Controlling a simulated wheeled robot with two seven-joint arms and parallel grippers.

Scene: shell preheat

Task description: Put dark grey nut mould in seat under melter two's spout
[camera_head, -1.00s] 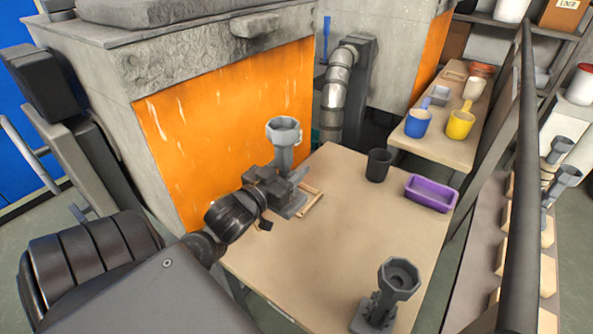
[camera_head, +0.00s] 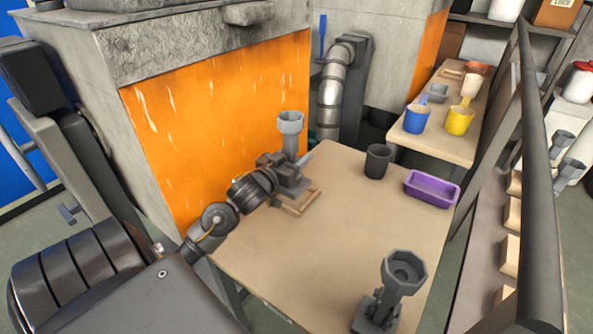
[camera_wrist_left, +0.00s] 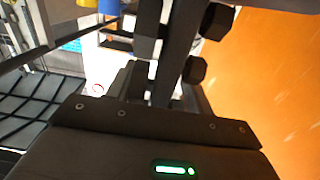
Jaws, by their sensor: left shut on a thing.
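My left gripper (camera_head: 283,172) is shut on a grey mould (camera_head: 291,124) with an eight-sided cup on top, held upright close to the orange furnace face (camera_head: 215,125). The mould's foot is just above or behind a small wooden frame (camera_head: 297,206) on the table; I cannot tell whether they touch. A second, similar grey mould (camera_head: 404,272) stands upright at the table's front right, apart from the gripper. Dark bars and two dark hexagonal knobs (camera_wrist_left: 200,70) show in the left wrist view; the grip is unclear there. I cannot make out a spout. My right gripper is not in view.
A dark cup (camera_head: 377,161) and a purple tray (camera_head: 432,188) stand at the table's back right. The table's middle (camera_head: 320,230) is clear. A dark rail (camera_head: 535,150) runs along the right. Blue (camera_head: 417,119) and yellow (camera_head: 460,120) jugs stand on a farther bench.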

